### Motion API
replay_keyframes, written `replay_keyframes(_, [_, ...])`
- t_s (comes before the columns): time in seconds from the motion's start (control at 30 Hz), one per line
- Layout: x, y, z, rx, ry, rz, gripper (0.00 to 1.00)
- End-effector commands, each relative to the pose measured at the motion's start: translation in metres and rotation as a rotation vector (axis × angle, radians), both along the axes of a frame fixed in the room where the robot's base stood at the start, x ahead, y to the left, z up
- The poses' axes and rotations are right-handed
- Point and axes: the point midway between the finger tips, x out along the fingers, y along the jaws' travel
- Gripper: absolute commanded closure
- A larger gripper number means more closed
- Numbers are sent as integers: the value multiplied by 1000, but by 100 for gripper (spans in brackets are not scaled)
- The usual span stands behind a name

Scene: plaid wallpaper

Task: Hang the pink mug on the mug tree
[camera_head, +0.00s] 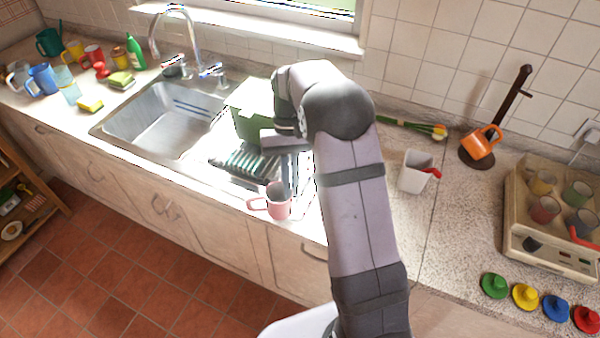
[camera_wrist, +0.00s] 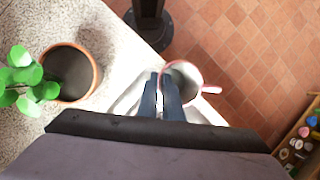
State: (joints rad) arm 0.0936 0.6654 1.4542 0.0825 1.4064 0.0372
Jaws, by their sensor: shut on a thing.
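The pink mug (camera_head: 278,201) is at the counter's front edge in the head view, roughly upright, its handle pointing left. My gripper (camera_head: 290,185) comes down from above and is shut on the mug's wall. In the wrist view the fingers (camera_wrist: 161,92) pinch the near wall of the mug (camera_wrist: 196,76), with the handle pointing right. I cannot tell whether the mug touches the counter. The dark mug tree (camera_head: 507,98) stands at the right by the tiled wall. An orange mug (camera_head: 480,143) is at its lower part, and a short bare peg shows near its top.
A dish rack (camera_head: 245,160) and green container (camera_head: 248,120) lie behind the mug. A tray of cups (camera_head: 520,228) is at the right. A potted plant (camera_wrist: 68,72) shows in the wrist view.

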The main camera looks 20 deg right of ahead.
Motion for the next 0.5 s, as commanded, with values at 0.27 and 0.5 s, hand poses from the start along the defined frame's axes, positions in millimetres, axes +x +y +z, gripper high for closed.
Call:
replay_keyframes(0.27, [-36, -50, 64, 41, -38, -489, 100])
replay_keyframes(0.5, [-77, -86, 114, 66, -93, -972, 100])
